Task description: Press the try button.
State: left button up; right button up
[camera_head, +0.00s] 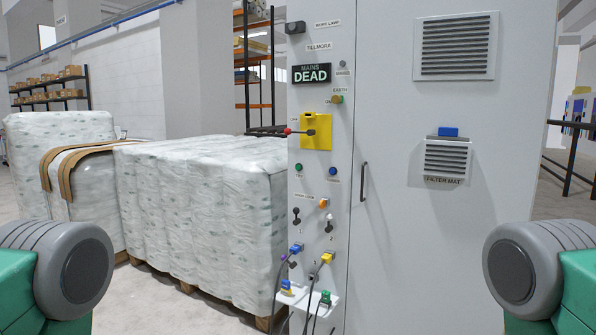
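The tall grey cabinet (440,240) stands in front of me, with a narrow control panel (311,227) along its left side. Two small round buttons sit mid-panel: a green button (298,168) and a blue button (333,171). Their labels are too small to read, so I cannot tell which is the try button. Above them is a yellow plate (318,142) with a dark handle and red-tipped lever. A display (311,73) higher up reads "MAINS DEAD". Neither gripper is in view; only my green-and-grey arm parts show at the lower left and lower right corners.
Below the buttons are toggle switches (296,216), an orange knob (323,202) and blue and yellow plugs (327,257) with hanging cables. A door handle (363,181) sticks out right of the panel. Wrapped pallets (205,215) stand close on the left. Shelves stand behind.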

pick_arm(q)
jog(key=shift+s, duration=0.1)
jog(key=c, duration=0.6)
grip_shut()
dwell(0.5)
